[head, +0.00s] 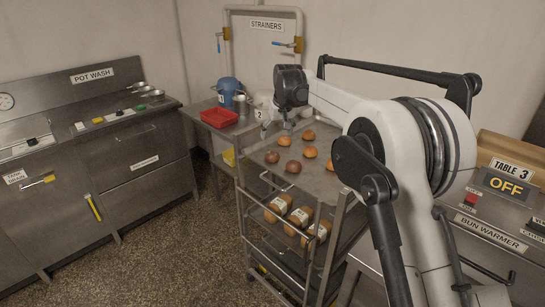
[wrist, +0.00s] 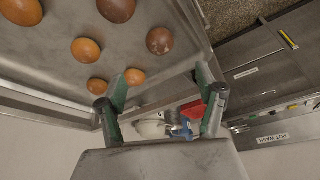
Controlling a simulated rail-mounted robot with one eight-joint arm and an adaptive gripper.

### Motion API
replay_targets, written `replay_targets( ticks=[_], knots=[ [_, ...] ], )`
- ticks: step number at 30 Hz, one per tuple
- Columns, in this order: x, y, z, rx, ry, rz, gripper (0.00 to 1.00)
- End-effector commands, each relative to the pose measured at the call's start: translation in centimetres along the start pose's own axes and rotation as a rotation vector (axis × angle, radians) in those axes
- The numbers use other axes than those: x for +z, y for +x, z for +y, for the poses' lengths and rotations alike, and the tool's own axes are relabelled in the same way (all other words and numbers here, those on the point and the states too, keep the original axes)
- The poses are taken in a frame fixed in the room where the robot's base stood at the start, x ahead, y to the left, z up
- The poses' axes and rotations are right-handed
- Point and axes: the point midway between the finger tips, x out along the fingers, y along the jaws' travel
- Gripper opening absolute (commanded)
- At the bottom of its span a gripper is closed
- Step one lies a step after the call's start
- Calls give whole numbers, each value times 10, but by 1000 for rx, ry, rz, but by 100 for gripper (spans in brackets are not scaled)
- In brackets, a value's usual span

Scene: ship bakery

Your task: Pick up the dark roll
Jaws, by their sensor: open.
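Two dark reddish-brown rolls lie on the top tray (head: 322,183) of a trolley, among lighter orange rolls. The left dark roll (head: 272,157) is near the tray's left side, and the other dark roll (head: 293,167) is closer to the front. In the wrist view, one dark roll (wrist: 160,40) is at upper centre and the other dark roll (wrist: 116,9) is cut by the top edge. My gripper (head: 289,123) is above the tray's far left part. In the wrist view my gripper (wrist: 160,85) is open, its fingers apart and empty, with the dark rolls beyond the fingertips.
Lighter rolls (head: 310,152) lie close to the dark ones. Several packed loaves (head: 300,216) sit on a lower shelf. A red tub (head: 219,117) and blue container (head: 229,90) stand left of the trolley. The bun warmer (head: 490,233) is at right. The floor at left is clear.

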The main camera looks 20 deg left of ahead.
Motion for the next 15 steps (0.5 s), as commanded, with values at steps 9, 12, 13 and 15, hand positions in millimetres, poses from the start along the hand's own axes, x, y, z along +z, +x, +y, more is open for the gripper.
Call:
replay_targets(
  ticks=[9,12,13,15],
  knots=[
    [0,53,0,0,0,0,68],
    [0,67,0,0,0,0,68],
    [0,71,0,0,0,0,68],
    [0,77,0,0,0,0,68]
  ],
)
